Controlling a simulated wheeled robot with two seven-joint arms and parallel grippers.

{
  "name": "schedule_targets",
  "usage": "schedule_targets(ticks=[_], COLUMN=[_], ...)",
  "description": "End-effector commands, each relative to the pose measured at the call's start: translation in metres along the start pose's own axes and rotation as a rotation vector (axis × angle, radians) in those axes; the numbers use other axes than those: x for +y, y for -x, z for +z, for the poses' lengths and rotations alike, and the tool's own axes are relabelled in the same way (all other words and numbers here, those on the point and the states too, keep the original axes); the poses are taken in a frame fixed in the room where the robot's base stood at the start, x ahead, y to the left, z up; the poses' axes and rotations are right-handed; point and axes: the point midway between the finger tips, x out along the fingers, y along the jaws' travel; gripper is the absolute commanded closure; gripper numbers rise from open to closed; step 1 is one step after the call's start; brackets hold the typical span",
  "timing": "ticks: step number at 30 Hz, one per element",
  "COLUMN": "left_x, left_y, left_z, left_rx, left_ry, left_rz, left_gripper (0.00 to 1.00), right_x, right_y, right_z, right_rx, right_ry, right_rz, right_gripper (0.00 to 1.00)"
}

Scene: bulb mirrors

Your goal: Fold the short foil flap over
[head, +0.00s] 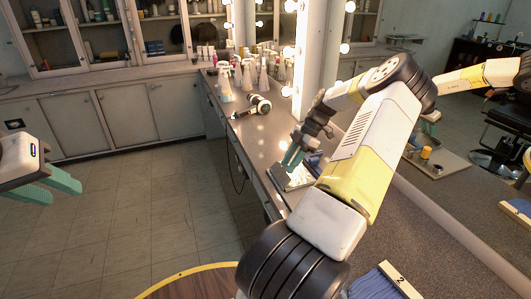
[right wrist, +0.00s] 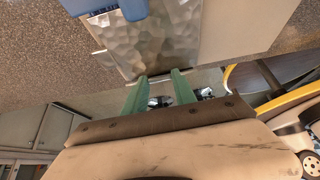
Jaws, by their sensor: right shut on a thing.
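In the head view the foil (head: 299,178) shows as a bright patch below my right gripper (head: 292,158). My right gripper, with green fingers (right wrist: 160,78), is shut on the foil's near edge, the short flap; the exact grip line is hard to make out. My left gripper (head: 55,190) is open and empty at the far left, above the floor and far from the foil.
A blue item (right wrist: 133,9) lies at the foil's far side. A hair dryer (head: 258,104) and several spray bottles (head: 245,78) stand further back on the counter (head: 262,130). A lit mirror runs along the right.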

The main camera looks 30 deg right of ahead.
Motion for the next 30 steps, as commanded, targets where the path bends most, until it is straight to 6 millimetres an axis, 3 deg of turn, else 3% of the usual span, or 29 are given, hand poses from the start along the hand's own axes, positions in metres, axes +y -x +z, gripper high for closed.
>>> schedule_targets(ticks=[21, 22, 24, 25, 30], left_x=[0.0, 0.0, 0.0, 0.0, 0.0], left_y=[0.0, 0.0, 0.0, 0.0, 0.0], left_z=[0.0, 0.0, 0.0, 0.0, 0.0], left_rx=[0.0, 0.0, 0.0, 0.0, 0.0], left_ry=[0.0, 0.0, 0.0, 0.0, 0.0], left_rz=[0.0, 0.0, 0.0, 0.0, 0.0], left_gripper=[0.64, 0.64, 0.64, 0.64, 0.64], right_x=[-0.0001, -0.0001, -0.0002, -0.0002, -0.0002], right_y=[-0.0016, -0.0016, -0.0016, -0.0016, -0.0017], right_z=[0.0065, 0.0065, 0.0065, 0.0065, 0.0065], right_rx=[0.09, 0.09, 0.089, 0.089, 0.089], right_ry=[-0.001, -0.001, -0.001, -0.001, -0.001], right_rz=[-0.001, -0.001, -0.001, -0.001, -0.001], right_gripper=[1.0, 0.64, 0.5, 0.45, 0.45])
